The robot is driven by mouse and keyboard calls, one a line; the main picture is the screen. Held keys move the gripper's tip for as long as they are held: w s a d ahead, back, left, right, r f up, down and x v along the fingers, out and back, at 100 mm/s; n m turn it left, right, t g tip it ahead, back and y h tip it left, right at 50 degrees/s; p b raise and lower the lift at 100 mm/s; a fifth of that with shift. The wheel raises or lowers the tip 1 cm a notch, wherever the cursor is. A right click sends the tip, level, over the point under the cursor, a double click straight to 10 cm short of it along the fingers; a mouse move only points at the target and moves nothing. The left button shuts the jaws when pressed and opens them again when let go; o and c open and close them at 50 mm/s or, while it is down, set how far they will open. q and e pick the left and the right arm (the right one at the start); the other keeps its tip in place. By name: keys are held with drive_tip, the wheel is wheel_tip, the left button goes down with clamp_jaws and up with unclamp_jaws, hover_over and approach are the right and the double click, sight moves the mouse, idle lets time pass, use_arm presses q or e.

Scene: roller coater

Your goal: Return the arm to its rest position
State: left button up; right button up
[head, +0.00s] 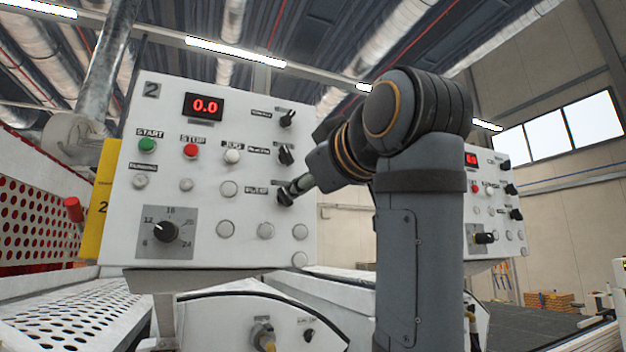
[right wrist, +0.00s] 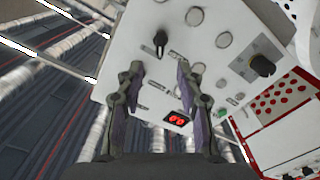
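The white control panel marked 2 (head: 230,95) fills the left and middle of the head view, with a red display (head: 204,106) reading 0.0. My right arm rises in front of it and bends left, and the right gripper (head: 300,186) points at the panel's lowest right black switch (head: 284,197). In the right wrist view the right gripper (right wrist: 157,76) is open, its fingers apart with nothing held. A black switch (right wrist: 160,41) shows beyond the fingertips; whether they touch it I cannot tell. My left gripper is not in view.
The panel has a green start button (head: 147,144), a red stop button (head: 190,151) and a dial (head: 166,231). A second panel (head: 485,240) stands behind my arm to the right. Open floor shows at the right.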

drive_tip(key=shift+v, duration=0.8)
